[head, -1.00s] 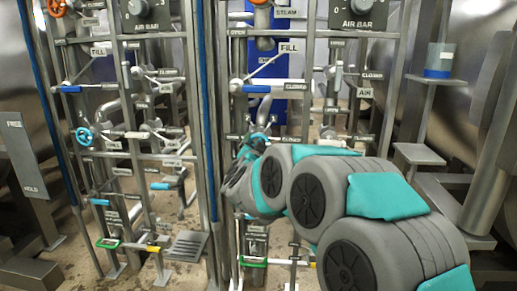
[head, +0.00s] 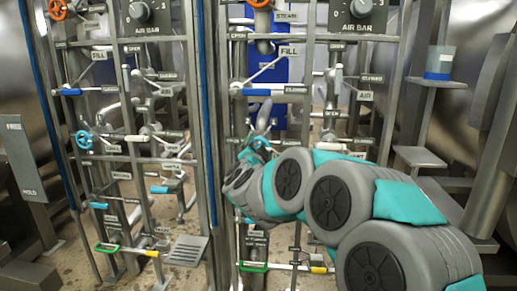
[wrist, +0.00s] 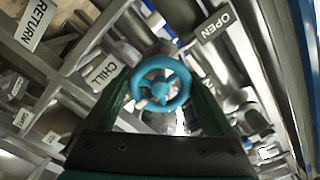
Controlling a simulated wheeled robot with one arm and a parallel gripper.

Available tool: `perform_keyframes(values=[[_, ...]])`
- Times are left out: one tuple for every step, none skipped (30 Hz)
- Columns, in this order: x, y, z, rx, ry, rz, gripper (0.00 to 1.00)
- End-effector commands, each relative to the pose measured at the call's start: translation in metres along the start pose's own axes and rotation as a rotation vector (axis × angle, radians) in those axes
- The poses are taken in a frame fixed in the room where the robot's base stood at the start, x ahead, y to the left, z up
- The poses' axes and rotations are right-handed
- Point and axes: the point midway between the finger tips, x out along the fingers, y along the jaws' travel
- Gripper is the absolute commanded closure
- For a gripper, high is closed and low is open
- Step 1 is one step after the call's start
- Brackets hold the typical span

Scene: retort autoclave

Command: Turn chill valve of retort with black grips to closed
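The chill valve in front of my gripper is a blue handwheel (wrist: 161,86) with spokes, seen nearly face-on in the wrist view. A CHILL label (wrist: 100,73) is to its left and an OPEN label (wrist: 217,27) to its upper right. My gripper (wrist: 160,92) has one dark green finger on each side of the wheel. The fingers look apart, and contact with the rim cannot be made out. In the head view my arm hides much of this valve on the right-hand pipe rack. Another blue chill handwheel (head: 84,139) is on the left rack. I cannot make out black grips.
Upright posts and a blue pipe (head: 207,120) divide the two racks. A green-and-yellow-ended bar (head: 285,266) lies below. A shelf with a blue-banded container (head: 438,62) is at right.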

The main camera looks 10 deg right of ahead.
Motion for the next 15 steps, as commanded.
perform_keyframes(values=[[0.0000,0.0000,0.0000,0.000,0.000,0.000,0.06],[0.0000,0.0000,0.0000,-0.001,0.000,0.000,0.03],[0.0000,0.0000,-0.0001,-0.001,0.000,0.000,0.00],[0.0000,-0.0001,-0.0001,-0.001,0.000,0.000,0.00],[0.0000,-0.0001,-0.0002,-0.001,0.000,0.000,0.00],[0.0000,-0.0001,-0.0002,-0.001,0.000,0.000,0.00],[0.0000,-0.0002,-0.0003,-0.001,0.001,0.000,0.00],[0.0000,-0.0002,-0.0003,-0.001,0.001,-0.001,0.00],[0.0000,-0.0002,-0.0003,-0.001,0.001,-0.001,0.00],[-0.0003,-0.0003,-0.0003,-0.002,0.000,-0.001,0.00],[-0.0006,-0.0003,-0.0003,-0.002,0.001,-0.001,0.00],[-0.0016,-0.0004,-0.0004,-0.002,0.001,-0.001,0.00],[-0.0027,-0.0005,-0.0005,-0.001,0.001,-0.001,0.00],[-0.0041,-0.0007,-0.0006,-0.001,0.001,-0.001,0.00],[-0.0065,-0.0009,-0.0008,-0.001,0.001,-0.001,0.00]])
